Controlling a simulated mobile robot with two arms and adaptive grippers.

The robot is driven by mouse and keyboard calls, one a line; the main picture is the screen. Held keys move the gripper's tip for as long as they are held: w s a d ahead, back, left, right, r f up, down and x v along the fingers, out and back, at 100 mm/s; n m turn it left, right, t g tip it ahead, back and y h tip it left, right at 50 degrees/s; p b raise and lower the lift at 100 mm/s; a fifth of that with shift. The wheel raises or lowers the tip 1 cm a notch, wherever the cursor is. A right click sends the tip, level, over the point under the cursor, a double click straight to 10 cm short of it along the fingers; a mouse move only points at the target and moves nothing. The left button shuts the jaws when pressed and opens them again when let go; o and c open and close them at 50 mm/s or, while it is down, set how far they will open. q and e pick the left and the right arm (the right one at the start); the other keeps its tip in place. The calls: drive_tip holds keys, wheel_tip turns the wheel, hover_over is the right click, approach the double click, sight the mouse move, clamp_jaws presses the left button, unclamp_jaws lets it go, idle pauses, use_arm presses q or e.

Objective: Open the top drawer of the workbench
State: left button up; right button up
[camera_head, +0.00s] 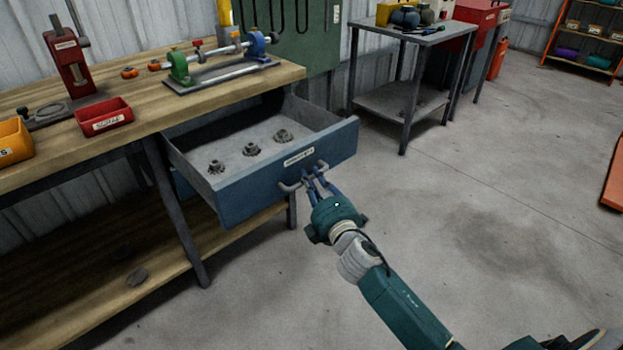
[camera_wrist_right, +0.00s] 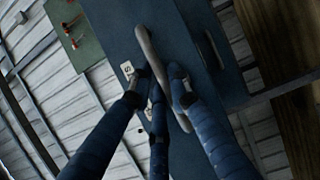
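The blue top drawer (camera_head: 262,178) of the workbench (camera_head: 230,88) stands pulled out, with several small metal parts lying inside it. A pale label and a grey bar handle (camera_head: 290,186) are on its front. My right gripper (camera_head: 314,180) is at the handle, its fingers around the bar. In the right wrist view the handle (camera_wrist_right: 150,50) passes between the blue fingers (camera_wrist_right: 165,85), with the drawer front (camera_wrist_right: 205,125) behind. Whether the fingers press on the bar is hard to see. My left gripper is in neither view.
On the bench top are a red bin (camera_head: 104,117), a yellow bin (camera_head: 14,142), a red press (camera_head: 68,60) and a green and blue fixture (camera_head: 222,62). A grey side table (camera_head: 405,100) stands behind. The floor right of the drawer is clear.

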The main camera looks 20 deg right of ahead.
drive_tip(key=o, duration=0.4)
drive_tip(key=shift+o, duration=0.2)
drive_tip(key=s, duration=1.2)
drive_tip(key=shift+a, duration=0.3)
